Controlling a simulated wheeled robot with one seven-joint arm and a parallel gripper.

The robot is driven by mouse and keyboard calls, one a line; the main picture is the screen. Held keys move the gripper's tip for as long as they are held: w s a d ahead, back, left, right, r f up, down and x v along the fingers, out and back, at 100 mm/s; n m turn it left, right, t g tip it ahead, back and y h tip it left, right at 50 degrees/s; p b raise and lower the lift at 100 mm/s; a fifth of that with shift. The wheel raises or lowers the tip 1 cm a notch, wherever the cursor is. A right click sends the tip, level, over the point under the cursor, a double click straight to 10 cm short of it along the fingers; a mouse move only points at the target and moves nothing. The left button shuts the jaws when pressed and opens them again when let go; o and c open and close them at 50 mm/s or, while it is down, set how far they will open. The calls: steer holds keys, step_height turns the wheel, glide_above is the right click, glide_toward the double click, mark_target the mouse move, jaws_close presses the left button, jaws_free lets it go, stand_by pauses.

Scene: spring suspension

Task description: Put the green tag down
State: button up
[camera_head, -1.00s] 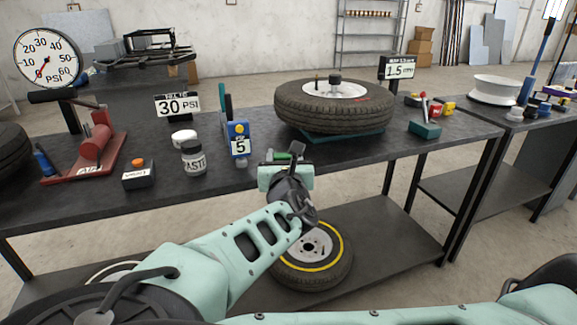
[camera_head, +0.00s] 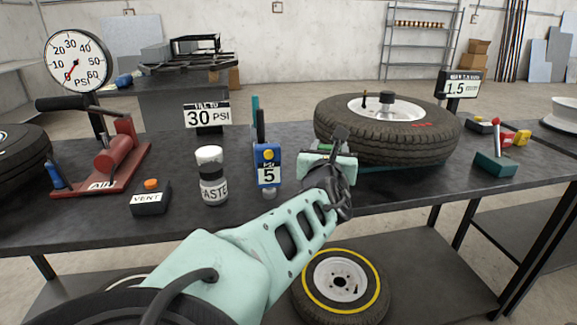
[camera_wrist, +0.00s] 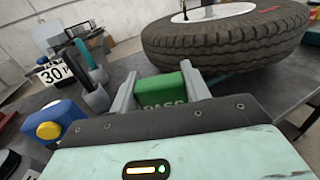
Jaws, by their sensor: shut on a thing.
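The green tag (camera_wrist: 162,90) sits between the two fingers of my gripper (camera_wrist: 160,92) in the wrist view, with lettering that seems to read "PASS" partly cut off by the gripper body. My gripper is shut on it. In the head view my gripper (camera_head: 328,146) is over the dark workbench (camera_head: 110,226), just in front of the large tire (camera_head: 385,133). The tag is mostly hidden by my gripper there, with only a bit of green showing. Whether the tag touches anything below cannot be told.
The blue gauge marked 5 (camera_head: 268,165) stands just left of my gripper. A paste jar with a white lid (camera_head: 212,185), the vent box (camera_head: 150,202) and a red air pump (camera_head: 112,160) are further left. Bare bench shows in front of the tire, right of my gripper.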

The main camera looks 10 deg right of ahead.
step_height(320, 180, down, 7)
steer(key=shift+f+b, duration=0.2)
steer(key=shift+b, duration=0.25)
steer(key=shift+f, duration=0.1)
steer(key=o, duration=0.9)
steer(key=shift+o, duration=0.2)
